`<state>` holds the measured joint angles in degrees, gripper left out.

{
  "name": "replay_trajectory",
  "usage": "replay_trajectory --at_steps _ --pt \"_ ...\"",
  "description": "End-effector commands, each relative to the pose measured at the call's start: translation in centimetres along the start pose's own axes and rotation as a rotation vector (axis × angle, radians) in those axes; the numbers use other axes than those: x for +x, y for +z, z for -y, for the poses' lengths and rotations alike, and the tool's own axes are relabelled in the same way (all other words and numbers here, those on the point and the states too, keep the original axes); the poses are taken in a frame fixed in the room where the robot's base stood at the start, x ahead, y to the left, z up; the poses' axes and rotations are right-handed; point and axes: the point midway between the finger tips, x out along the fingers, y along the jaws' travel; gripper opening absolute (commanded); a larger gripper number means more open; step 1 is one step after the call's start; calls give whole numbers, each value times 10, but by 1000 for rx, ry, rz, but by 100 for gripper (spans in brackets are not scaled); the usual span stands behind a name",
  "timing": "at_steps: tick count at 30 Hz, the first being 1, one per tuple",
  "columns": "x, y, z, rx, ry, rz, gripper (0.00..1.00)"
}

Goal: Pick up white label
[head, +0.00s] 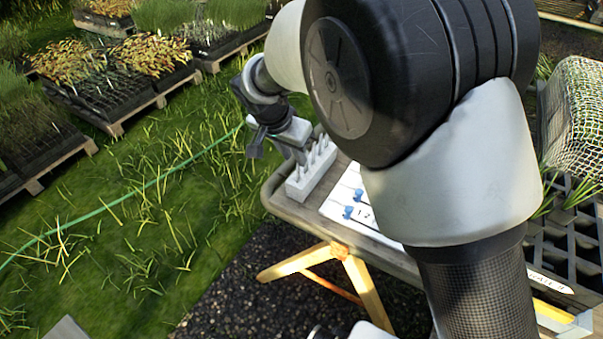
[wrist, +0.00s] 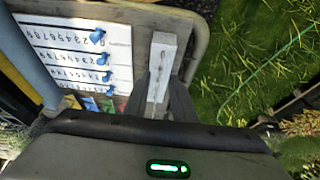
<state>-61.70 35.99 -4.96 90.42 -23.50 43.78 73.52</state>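A white label (head: 550,282) with dark lettering lies at the tray's front edge at lower right in the head view. A pale rack (head: 312,176) with several upright pieces stands at the table's left end; whether these are labels is too small to tell. I see nothing clearly held. Contact with the rack cannot be told.
The table (head: 278,192) carries a white numbered board (wrist: 60,45) with blue pegs (wrist: 97,36). A black cell tray (head: 570,240) and a netted heap (head: 580,110) are at the right. Grass with a green hose (head: 120,200) and plant pallets (head: 110,125) lie beyond the table.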

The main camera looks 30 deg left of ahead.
Motion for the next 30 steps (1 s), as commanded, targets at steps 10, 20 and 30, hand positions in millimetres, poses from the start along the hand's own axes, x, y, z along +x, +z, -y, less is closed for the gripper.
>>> replay_trajectory --at_steps 10,20,30 --pt "45 -1 3 1 0 1 24" --pt "45 -1 3 0 0 1 2" --pt "45 -1 3 0 0 1 0"
